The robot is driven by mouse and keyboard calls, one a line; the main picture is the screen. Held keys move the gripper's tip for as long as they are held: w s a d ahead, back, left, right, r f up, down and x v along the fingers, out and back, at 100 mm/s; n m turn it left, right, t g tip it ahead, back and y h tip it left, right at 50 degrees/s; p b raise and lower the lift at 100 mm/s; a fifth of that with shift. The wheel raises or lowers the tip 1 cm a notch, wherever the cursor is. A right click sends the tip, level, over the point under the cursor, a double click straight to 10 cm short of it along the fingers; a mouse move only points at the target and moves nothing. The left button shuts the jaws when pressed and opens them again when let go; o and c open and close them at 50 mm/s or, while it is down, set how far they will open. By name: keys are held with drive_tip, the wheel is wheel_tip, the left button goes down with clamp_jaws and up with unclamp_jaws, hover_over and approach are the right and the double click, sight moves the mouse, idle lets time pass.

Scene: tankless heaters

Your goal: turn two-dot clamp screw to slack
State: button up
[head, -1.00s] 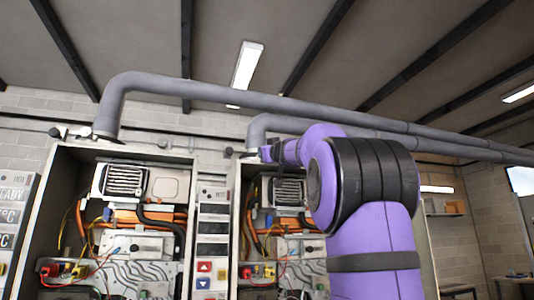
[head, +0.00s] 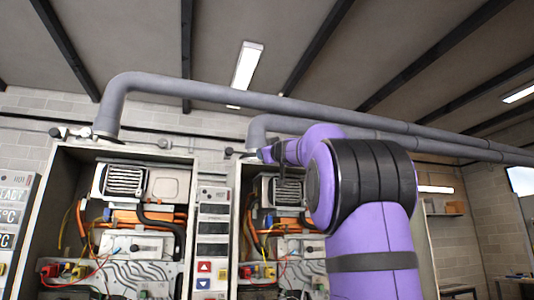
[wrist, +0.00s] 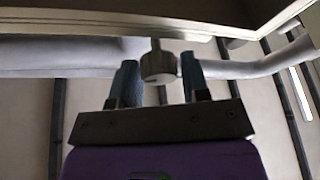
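In the wrist view a round metal screw knob (wrist: 158,67) on a short stem hangs from the edge of a pale metal casing. My gripper (wrist: 160,78) has its two blue fingers spread, one on either side of the knob. Narrow gaps seem to show beside the knob, so the fingers look open around it. No dot marks are legible on the knob. In the head view my gripper (head: 279,153) is small and dark, at the top of the right-hand heater cabinet (head: 236,215). The screw cannot be made out there.
A left heater cabinet (head: 50,215) stands open with wiring inside. A control panel (head: 212,235) sits between the cabinets. Grey pipes (head: 300,104) run overhead, close above my arm. The casing edge (wrist: 90,22) lies just beyond my fingertips.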

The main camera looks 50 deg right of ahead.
drive_tip(key=v, duration=1)
drive_tip(key=shift+s+f, duration=0.15)
drive_tip(key=shift+s, duration=0.2)
drive_tip(key=shift+a, duration=0.15)
drive_tip(key=shift+o, duration=1.4)
drive_tip(key=w+d+r+m+h, duration=0.1)
drive_tip(key=w+m, duration=0.2)
drive_tip(key=w+d+r+m+h, duration=0.1)
drive_tip(key=w+m, duration=0.1)
drive_tip(key=w, duration=0.1)
drive_tip(key=w+d+r+m+g+h, duration=0.1)
drive_tip(key=w+r+m+h, duration=0.1)
drive_tip(key=w+m, duration=0.1)
drive_tip(key=shift+w+d+m, duration=0.3)
drive_tip(key=shift+w, duration=0.1)
